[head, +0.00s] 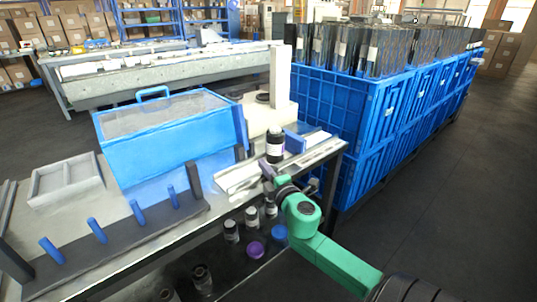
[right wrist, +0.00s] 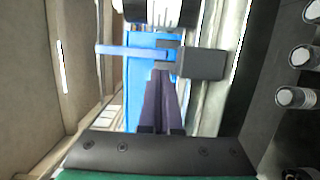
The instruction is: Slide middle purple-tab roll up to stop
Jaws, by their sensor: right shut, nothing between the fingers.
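A dark roll with a pale top and whitish label (head: 275,145) stands upright at the inner end of the pale rail (head: 235,180) on the bench. A roll end with white and black parts (right wrist: 152,10) shows at the top of the right wrist view. I cannot make out a purple tab on it. My right gripper (head: 266,172) is at the rail, just in front of the roll. Its dark purple fingers (right wrist: 162,75) are shut and empty, pointing toward the roll with a gap between. A small blue plate (head: 294,142) stands beside the roll. My left gripper is not in view.
The blue wrapper cover (head: 170,140) and a dark bar with several blue pegs (head: 97,230) are to the left. Several rolls, one purple-topped (head: 255,248), stand on the lower shelf. Stacked blue crates (head: 335,100) stand behind right. The floor at right is clear.

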